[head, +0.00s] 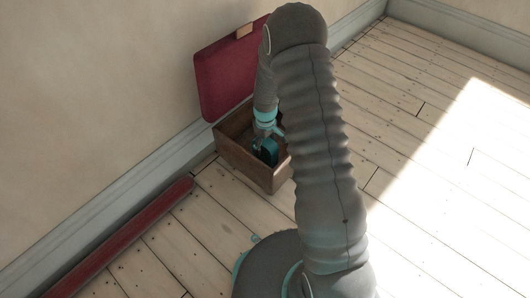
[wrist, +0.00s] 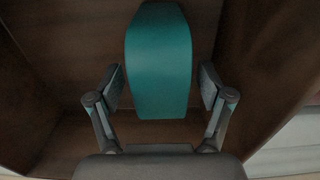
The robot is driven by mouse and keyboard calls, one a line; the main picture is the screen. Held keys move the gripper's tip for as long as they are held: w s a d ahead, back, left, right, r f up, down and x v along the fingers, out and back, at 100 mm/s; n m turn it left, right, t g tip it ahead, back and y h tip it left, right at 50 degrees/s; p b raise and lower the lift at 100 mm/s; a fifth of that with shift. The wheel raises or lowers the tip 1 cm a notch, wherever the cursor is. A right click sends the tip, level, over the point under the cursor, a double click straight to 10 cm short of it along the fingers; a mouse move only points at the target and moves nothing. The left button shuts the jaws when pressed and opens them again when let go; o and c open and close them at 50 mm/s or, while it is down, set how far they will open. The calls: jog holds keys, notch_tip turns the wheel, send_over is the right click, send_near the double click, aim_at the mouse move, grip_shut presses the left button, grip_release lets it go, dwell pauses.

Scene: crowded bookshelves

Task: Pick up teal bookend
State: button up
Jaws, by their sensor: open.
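The teal bookend (wrist: 158,62) stands in the middle of the wrist view, with a flat face and a rounded top that is cut by the upper edge. In the head view the teal bookend (head: 268,151) is inside the wooden box, partly hidden by my arm. My gripper (wrist: 160,88) is open, with one finger on each side of the bookend. Small gaps seem to show between the fingers and its sides. In the head view my gripper (head: 264,138) reaches down into the box.
The wooden box (head: 238,160) stands against the wall, with its dark red lid (head: 215,80) raised behind it. A long dark red object (head: 125,237) lies along the skirting at the lower left. The plank floor (head: 400,120) to the right is clear.

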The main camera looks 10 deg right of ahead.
notch_tip(320, 180, down, 3)
jog(key=shift+r, duration=0.1)
grip_shut()
jog(key=shift+r, duration=0.15)
